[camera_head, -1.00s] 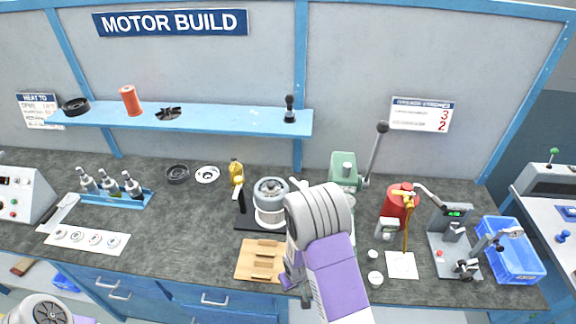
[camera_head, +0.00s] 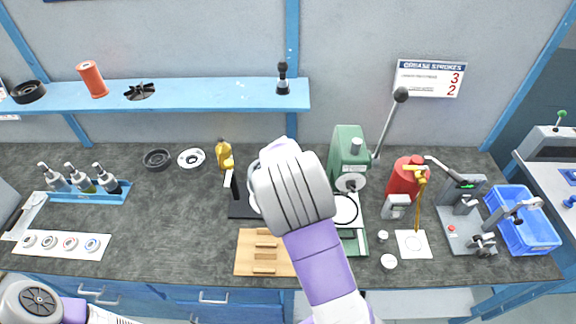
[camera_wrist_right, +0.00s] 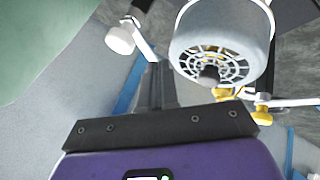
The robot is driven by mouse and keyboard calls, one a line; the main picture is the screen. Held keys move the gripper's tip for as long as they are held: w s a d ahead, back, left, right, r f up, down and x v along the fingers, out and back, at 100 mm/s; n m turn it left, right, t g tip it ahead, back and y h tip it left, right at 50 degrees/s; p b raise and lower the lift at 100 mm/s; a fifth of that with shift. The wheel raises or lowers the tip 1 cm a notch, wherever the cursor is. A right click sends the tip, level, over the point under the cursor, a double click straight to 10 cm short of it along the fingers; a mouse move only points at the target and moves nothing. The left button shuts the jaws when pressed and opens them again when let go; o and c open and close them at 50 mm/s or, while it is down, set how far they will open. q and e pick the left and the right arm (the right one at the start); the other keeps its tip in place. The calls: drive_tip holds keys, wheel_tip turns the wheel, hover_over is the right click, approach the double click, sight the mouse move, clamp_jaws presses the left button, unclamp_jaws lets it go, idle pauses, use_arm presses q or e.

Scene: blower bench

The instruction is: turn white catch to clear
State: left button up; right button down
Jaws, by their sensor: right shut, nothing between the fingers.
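In the right wrist view, the white catch (camera_wrist_right: 120,38) shows as a white knob with a white lever, up and left of the white blower housing (camera_wrist_right: 220,45). The dark fingers of my right gripper (camera_wrist_right: 157,72) are shut and empty, with their tips close to this lever; whether they touch is unclear. A yellow catch (camera_wrist_right: 262,116) with a white lever is right of the housing. In the head view, my right forearm covers most of the housing and hides the right gripper. A black post with a white piece (camera_head: 228,180) stands left of the arm. My left gripper is out of view.
A green press (camera_head: 349,152) with a long lever and a red canister (camera_head: 404,178) stand to the right. The shelf (camera_head: 190,95) runs behind.

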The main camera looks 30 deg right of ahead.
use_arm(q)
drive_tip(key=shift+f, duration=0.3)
use_arm(e)
drive_tip(key=shift+x, duration=2.3)
drive_tip(key=shift+w+a, duration=0.1)
